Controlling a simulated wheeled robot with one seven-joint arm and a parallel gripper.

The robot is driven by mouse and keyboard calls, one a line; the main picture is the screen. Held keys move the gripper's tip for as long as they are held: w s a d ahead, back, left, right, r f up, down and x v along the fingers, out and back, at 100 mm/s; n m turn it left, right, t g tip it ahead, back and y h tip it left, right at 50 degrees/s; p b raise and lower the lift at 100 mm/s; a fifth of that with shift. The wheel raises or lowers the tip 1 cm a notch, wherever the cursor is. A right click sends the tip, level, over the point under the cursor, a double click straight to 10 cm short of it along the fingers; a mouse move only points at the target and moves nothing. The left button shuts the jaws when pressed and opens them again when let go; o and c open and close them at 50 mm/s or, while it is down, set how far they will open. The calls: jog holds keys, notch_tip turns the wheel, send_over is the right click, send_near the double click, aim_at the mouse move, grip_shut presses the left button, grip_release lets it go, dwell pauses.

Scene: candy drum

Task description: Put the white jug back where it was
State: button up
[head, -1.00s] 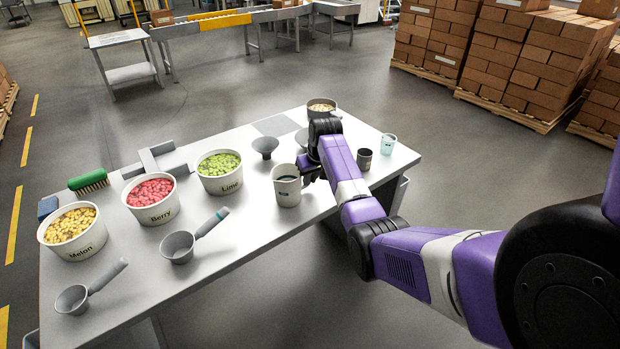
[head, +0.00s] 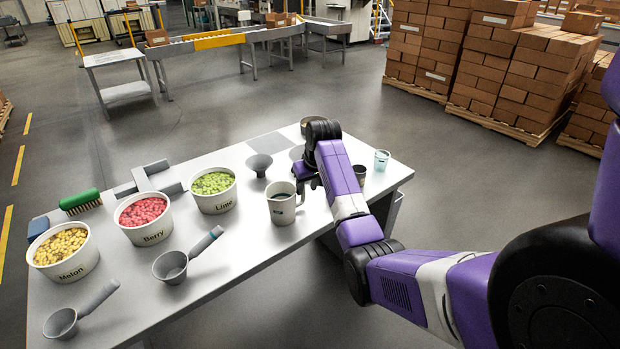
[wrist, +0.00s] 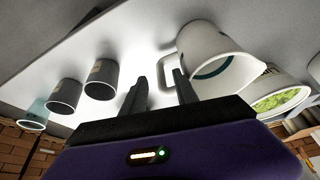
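The white jug (head: 282,204) stands upright on the table, to the right of the Lime tub, its handle facing my gripper. It also shows at the upper right of the wrist view (wrist: 208,62). My gripper (head: 306,180) is just right of and behind the jug in the head view. In the wrist view its two dark fingers (wrist: 160,88) are apart, with the jug's handle (wrist: 166,70) near their tips. Nothing appears clamped between them. The exact gap between the fingers and the handle is hard to tell.
Tubs of Melon (head: 64,252), Berry (head: 142,219) and Lime (head: 213,191) stand left. Two scoops (head: 172,266) lie in front. A grey funnel (head: 259,165) stands behind the jug. A dark cup (head: 360,174) and teal cup (head: 382,160) stand right of my arm.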

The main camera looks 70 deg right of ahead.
jog(key=v, duration=0.6)
jog(key=shift+r, duration=0.15)
jog(key=shift+s+a, duration=0.1)
